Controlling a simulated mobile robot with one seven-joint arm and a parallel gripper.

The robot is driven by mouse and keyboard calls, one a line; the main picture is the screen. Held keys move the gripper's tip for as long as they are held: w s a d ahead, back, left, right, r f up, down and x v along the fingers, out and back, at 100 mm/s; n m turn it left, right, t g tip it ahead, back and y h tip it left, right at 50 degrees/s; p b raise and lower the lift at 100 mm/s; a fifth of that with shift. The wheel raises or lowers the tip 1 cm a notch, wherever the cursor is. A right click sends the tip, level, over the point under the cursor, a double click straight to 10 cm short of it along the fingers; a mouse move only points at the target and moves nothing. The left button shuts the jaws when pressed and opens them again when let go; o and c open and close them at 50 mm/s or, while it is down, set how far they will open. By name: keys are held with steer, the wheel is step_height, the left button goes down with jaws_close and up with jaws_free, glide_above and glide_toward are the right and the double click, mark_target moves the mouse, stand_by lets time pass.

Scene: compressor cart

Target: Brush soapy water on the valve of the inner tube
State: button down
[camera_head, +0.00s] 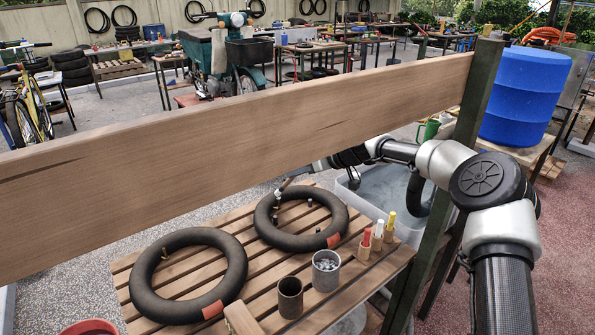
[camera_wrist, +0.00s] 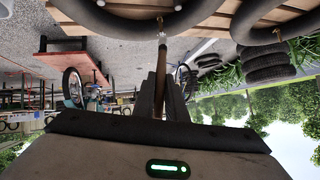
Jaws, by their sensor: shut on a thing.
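Two black inner tubes lie on a slatted wooden table: a left tube (camera_head: 146,296) and a right tube (camera_head: 336,212), each with a red-orange patch. A valve stem (camera_head: 165,252) stands inside the left tube; several small upright metal pieces (camera_head: 277,208) stand in the right tube's ring. My gripper (camera_wrist: 161,85) is shut on a slim wooden-handled brush (camera_wrist: 162,52). In the head view the brush (camera_head: 285,184) reaches the right tube's far edge. In the wrist view its tip is close to a brassy stem (camera_wrist: 160,22); I cannot tell if they touch.
A grey tin with pale contents (camera_head: 326,272), a dark cup (camera_head: 290,298) and red, white and yellow items (camera_head: 377,234) in wooden holders stand near the tubes. A water basin (camera_head: 385,190) is behind.

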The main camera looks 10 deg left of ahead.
steer(key=shift+s+a+b, duration=0.15)
steer(key=shift+s+b, duration=0.05)
steer(key=shift+b, duration=0.3)
steer(key=shift+w, duration=0.2)
steer(key=shift+w+d, duration=0.2)
steer(key=shift+d, duration=0.15)
steer(key=shift+s+a+b, duration=0.2)
steer(key=shift+b, duration=0.45)
steer(key=shift+r, duration=0.1)
